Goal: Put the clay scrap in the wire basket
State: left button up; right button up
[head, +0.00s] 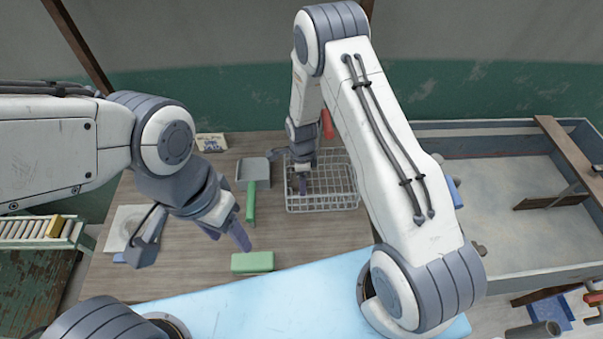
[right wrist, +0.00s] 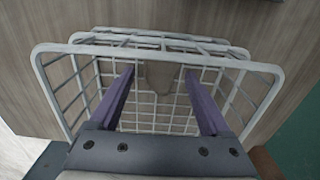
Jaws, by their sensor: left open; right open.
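The white wire basket (head: 345,200) stands at the back right of the wooden table, and its rim and grid fill the right wrist view (right wrist: 52,95). My right gripper (head: 303,186) is over the basket's left part, fingers pointing down into it. In the right wrist view its two purple fingers (right wrist: 160,92) are apart. A grey-brown piece (right wrist: 160,76), apparently the clay scrap, shows between and beyond the fingertips, within the basket's outline; a gap separates it from each finger. My left gripper (head: 226,236) is open and empty above the table's left half.
A grey dustpan (head: 253,170) and a green-handled tool (head: 251,208) lie left of the basket. A green block (head: 252,262) lies near the front, by a pale blue surface (head: 260,305). A white square plate (head: 124,226) sits at the left. A large tray (head: 500,268) stands right.

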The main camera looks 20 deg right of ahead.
jog(key=shift+w+r, duration=0.1)
jog(key=shift+r, duration=0.35)
notch_tip(320, 180, up, 11)
jog(key=b, duration=0.3)
jog(key=s+a+r+n, duration=0.8)
jog(key=s+r+n, duration=0.2)
jog(key=s+n, duration=0.15)
jog(key=s+r+n, duration=0.2)
jog(key=s+n, duration=0.5)
jog(key=n, duration=0.1)
jog(key=s+a+r+n+y, duration=0.1)
jog(key=s+r+n, duration=0.2)
jog(key=s+n, duration=0.5)
jog(key=shift+s+a+r, duration=0.2)
jog(key=shift+s+r, duration=0.05)
jog(key=shift+r, duration=0.05)
